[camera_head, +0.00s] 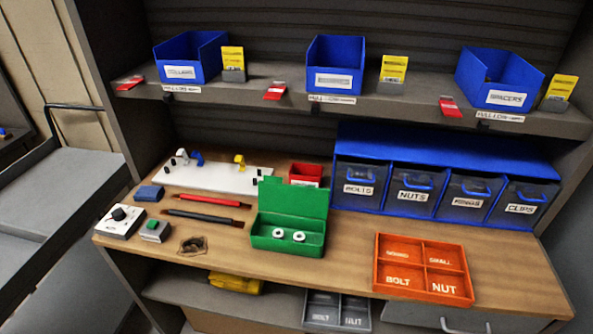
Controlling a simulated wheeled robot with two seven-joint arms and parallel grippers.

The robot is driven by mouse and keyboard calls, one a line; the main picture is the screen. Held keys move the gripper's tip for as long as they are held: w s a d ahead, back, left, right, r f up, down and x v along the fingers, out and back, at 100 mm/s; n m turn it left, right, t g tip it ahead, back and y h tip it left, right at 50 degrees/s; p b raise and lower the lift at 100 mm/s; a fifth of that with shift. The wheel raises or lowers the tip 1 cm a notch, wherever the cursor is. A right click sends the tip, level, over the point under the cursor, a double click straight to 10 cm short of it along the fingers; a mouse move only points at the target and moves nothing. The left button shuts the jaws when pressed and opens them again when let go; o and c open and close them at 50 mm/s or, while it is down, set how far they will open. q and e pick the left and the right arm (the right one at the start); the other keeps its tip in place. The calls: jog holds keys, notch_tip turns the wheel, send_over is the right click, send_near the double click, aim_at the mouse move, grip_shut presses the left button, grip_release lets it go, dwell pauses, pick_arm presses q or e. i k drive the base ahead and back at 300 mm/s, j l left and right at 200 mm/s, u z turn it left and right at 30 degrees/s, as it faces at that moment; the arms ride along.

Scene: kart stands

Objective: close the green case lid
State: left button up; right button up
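The green case (289,238) stands on the wooden bench, left of the orange tray. Its lid (293,200) is open and stands up at the back of the case. Two white ring-shaped parts (289,235) lie inside the case. Neither of my grippers shows in the head view.
An orange divided tray (424,262) sits at the bench's right. Red and dark pen-like tools (205,200), a white box with a knob (119,221) and a small box with a green button (154,230) lie left. Blue drawers (445,192) stand behind. Bare wood (345,245) separates case and tray.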

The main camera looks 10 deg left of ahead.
aim_at(273, 195)
jog(key=i+j, duration=0.15)
jog(key=j, duration=0.2)
jog(key=i+j, duration=0.2)
jog(key=j, duration=0.15)
jog(key=i+j, duration=0.15)
jog(key=j, duration=0.2)
jog(key=z, duration=0.05)
